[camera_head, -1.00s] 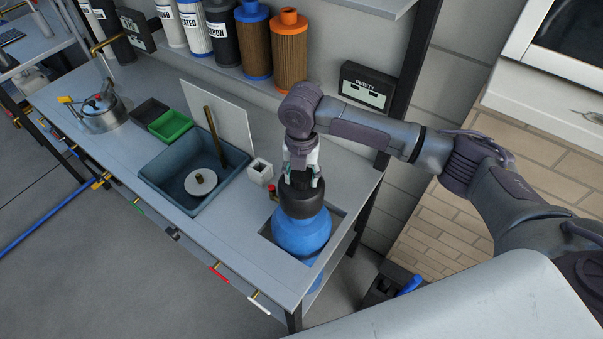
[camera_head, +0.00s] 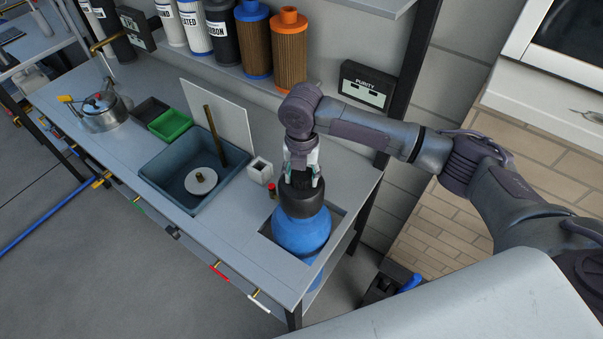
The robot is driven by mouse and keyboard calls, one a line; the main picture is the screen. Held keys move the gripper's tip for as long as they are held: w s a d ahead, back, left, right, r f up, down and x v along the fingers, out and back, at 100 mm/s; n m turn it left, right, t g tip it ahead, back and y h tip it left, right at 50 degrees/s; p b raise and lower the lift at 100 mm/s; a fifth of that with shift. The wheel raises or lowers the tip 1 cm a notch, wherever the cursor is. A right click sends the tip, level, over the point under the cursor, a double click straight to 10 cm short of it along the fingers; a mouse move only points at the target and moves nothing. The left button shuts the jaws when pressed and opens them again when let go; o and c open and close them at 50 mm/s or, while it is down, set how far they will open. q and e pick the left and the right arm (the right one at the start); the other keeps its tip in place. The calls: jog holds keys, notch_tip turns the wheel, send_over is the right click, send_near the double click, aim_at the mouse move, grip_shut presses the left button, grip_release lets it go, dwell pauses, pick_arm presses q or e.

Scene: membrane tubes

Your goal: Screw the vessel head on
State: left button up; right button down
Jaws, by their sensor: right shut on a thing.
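The blue vessel (camera_head: 300,236) stands upright in a square opening at the right end of the grey bench. The black vessel head (camera_head: 301,199) sits on top of its neck. My right gripper (camera_head: 301,181) points down from above and is shut on the top of the vessel head. How far the threads are engaged cannot be seen. My left gripper is not in view.
A blue-grey basin (camera_head: 176,199) with a white disc and a brown rod stands left of the vessel. A small white square holder (camera_head: 260,170) and a red-capped vial (camera_head: 271,190) are close by. Filter cartridges (camera_head: 289,52) line the shelf behind. The front strip of the bench is clear.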

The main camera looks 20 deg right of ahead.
jog(key=shift+f, duration=1.3)
dwell(1.1)
jog(key=shift+f, duration=0.6)
dwell(1.5)
jog(key=shift+w+r, duration=0.1)
